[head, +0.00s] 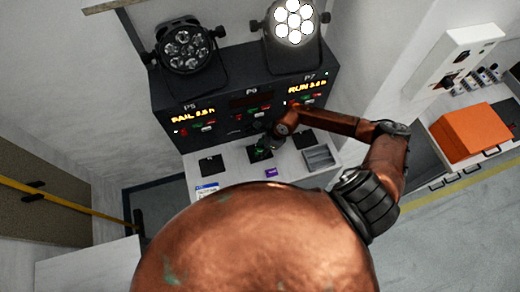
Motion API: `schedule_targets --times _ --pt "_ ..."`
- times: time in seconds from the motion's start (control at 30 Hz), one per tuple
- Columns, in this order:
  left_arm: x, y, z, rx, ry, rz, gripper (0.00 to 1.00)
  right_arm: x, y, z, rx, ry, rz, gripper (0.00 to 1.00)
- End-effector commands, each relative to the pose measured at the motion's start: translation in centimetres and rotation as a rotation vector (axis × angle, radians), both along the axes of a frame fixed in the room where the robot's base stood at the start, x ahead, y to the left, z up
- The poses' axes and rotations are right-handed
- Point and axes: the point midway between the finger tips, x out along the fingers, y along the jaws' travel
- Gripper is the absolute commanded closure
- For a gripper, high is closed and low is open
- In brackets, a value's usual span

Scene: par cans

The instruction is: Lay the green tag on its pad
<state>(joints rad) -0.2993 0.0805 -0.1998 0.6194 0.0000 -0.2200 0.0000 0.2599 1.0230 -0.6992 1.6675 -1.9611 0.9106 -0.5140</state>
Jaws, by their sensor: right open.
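The green tag (261,153) is small and shows at the middle dark pad on the pale bench top. It looks to lie on or just above that pad; I cannot tell which. My right gripper (268,142) is open at the tag, reaching in from the right, and partly hides it. My left gripper is not in view.
A dark pad (211,164) lies to the left and another (304,139) to the right. A purple tag (271,173), a blue-and-white card (206,190) and a grey tray (319,157) are on the bench. The black panel (245,92) carries two lamps, the right one lit.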

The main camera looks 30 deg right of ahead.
Motion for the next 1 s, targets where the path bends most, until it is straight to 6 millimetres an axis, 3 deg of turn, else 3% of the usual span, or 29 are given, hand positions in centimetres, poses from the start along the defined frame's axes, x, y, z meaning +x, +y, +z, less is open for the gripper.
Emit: schedule_targets --times 0.37,0.8,1.0 --pt "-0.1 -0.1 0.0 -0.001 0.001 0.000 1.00 -0.2 -0.5 1.2 -0.003 -0.002 0.001 0.59" --pt "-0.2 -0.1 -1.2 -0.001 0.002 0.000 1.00 -2.2 -3.2 9.0 -0.004 -0.002 0.001 0.59" --pt "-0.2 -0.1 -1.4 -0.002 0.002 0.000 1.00 -2.6 -3.7 10.9 -0.001 -0.001 0.000 0.59"
